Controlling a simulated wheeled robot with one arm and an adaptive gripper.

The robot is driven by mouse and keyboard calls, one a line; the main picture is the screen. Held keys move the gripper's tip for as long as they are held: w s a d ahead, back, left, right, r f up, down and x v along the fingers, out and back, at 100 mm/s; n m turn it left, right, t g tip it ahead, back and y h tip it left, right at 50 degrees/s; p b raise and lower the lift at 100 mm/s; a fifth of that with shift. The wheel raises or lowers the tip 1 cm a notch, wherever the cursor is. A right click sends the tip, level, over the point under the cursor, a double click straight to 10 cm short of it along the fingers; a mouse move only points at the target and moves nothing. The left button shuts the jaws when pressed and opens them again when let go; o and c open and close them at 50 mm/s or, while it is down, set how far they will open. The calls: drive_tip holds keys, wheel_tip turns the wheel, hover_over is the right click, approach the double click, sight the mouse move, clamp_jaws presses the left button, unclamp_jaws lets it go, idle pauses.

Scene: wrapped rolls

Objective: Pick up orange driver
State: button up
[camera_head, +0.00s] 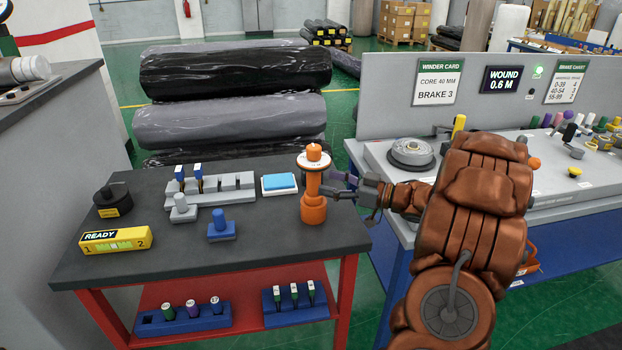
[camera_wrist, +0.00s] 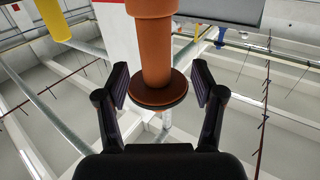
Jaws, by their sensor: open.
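The orange driver (camera_head: 313,207) stands upright near the right front edge of the dark bench top (camera_head: 250,245). It has a wide orange base, a slimmer neck and a pale disc near its top. My gripper (camera_head: 327,186) reaches in from the right at the height of its neck. In the wrist view the gripper (camera_wrist: 160,84) is open, with one dark finger on each side of the driver's neck (camera_wrist: 155,62). Gaps show between the fingers and the neck. Part of the far finger is hidden behind the driver in the head view.
A grey rack (camera_head: 235,181), a blue-topped pad (camera_head: 279,184), a blue block (camera_head: 221,230) and a yellow READY gauge (camera_head: 115,240) share the bench. A grey machine table (camera_head: 560,190) stands at right. Free bench surface lies in front of the driver.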

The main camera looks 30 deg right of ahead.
sight(313, 180)
drive_tip(key=shift+f+p+x, duration=0.2)
drive_tip(key=shift+p+x, duration=0.15)
drive_tip(key=shift+x, duration=1)
drive_tip(key=shift+f+p+x, duration=0.2)
drive_tip(key=shift+p+x, duration=0.1)
drive_tip(key=shift+x, duration=1.05)
drive_tip(key=shift+w+d, duration=0.15)
drive_tip(key=shift+d, duration=0.1)
drive_tip(key=c, duration=1.2)
